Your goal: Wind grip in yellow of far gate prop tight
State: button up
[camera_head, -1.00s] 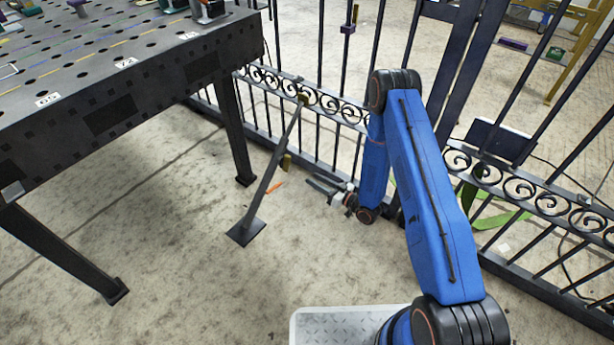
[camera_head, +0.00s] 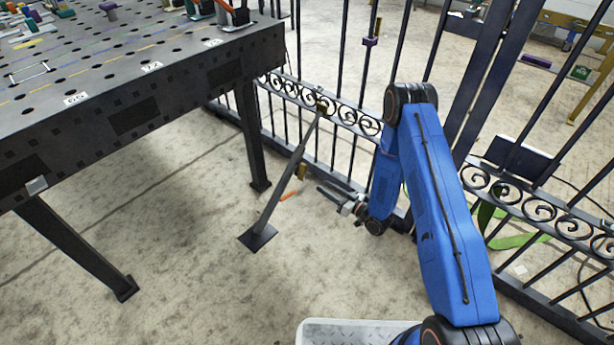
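The gate prop (camera_head: 284,186) is a grey diagonal bar. It leans from a flat foot plate (camera_head: 258,237) on the floor up to the scroll band of the gate (camera_head: 348,117). A small yellow grip (camera_head: 301,172) hangs beside the bar, below the scroll band. A brassy fitting (camera_head: 322,106) shows at the bar's top end. My gripper (camera_head: 322,186) is low in front of the gate, just right of and below the yellow grip and apart from it. Its two dark fingers look spread and empty, pointing left toward the prop.
An orange stick (camera_head: 290,195) lies on the floor near the prop. A dark perforated table (camera_head: 140,85) with tools on it stands at the left, its leg (camera_head: 252,135) close to the prop. A green strap (camera_head: 510,240) lies behind the gate at right.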

aim_at(305, 174)
jog(key=x, duration=1.3)
jog(key=shift+w+a, duration=0.2)
jog(key=shift+a, duration=0.05)
jog(key=shift+c, duration=0.6)
grip_shut()
